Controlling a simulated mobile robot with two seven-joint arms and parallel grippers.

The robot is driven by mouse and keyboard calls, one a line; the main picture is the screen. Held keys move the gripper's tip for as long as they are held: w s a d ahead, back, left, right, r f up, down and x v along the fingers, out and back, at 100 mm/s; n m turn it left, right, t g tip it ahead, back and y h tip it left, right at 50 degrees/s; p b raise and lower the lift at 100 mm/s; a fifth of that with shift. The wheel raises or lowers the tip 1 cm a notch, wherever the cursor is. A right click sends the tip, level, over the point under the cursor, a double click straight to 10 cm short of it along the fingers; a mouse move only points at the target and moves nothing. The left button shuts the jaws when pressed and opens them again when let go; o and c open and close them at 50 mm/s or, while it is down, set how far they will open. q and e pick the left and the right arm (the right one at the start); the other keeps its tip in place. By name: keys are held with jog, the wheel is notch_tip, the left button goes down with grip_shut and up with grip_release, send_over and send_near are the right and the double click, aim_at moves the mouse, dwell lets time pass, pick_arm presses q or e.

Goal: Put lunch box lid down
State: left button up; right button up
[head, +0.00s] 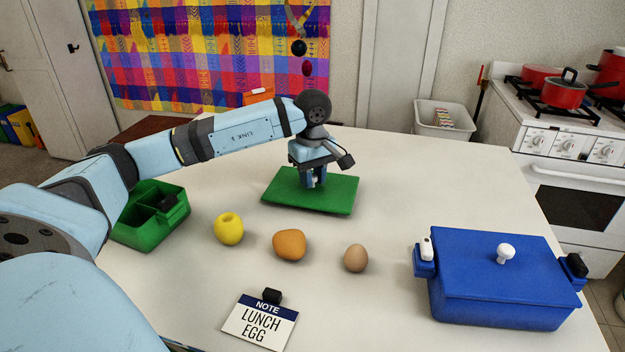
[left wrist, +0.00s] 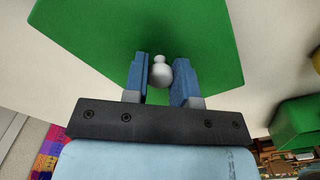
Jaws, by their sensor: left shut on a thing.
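The green lunch box lid (head: 335,198) lies flat at or just above the white table, right of the open green lunch box (head: 148,228). Whether it touches the table I cannot tell. In the left wrist view the lid (left wrist: 95,35) fills much of the picture, with its white knob (left wrist: 160,72) between my fingers. My left gripper (head: 314,182) is shut on that knob from above. The box (left wrist: 297,122) also shows at the right of the left wrist view. My right gripper is not in view.
A yellow apple (head: 229,229), an orange fruit (head: 290,245) and an egg (head: 356,258) stand in a row. A note (head: 260,322) reads LUNCH EGG. A closed blue box (head: 500,275) stands at the right. The table's far right is clear.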

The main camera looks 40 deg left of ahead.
pick_arm(q)
jog(key=shift+f, duration=0.35)
jog(key=shift+f, duration=0.2)
jog(key=o, duration=0.9)
jog(key=shift+o, duration=0.2)
jog(key=shift+r, duration=0.15)
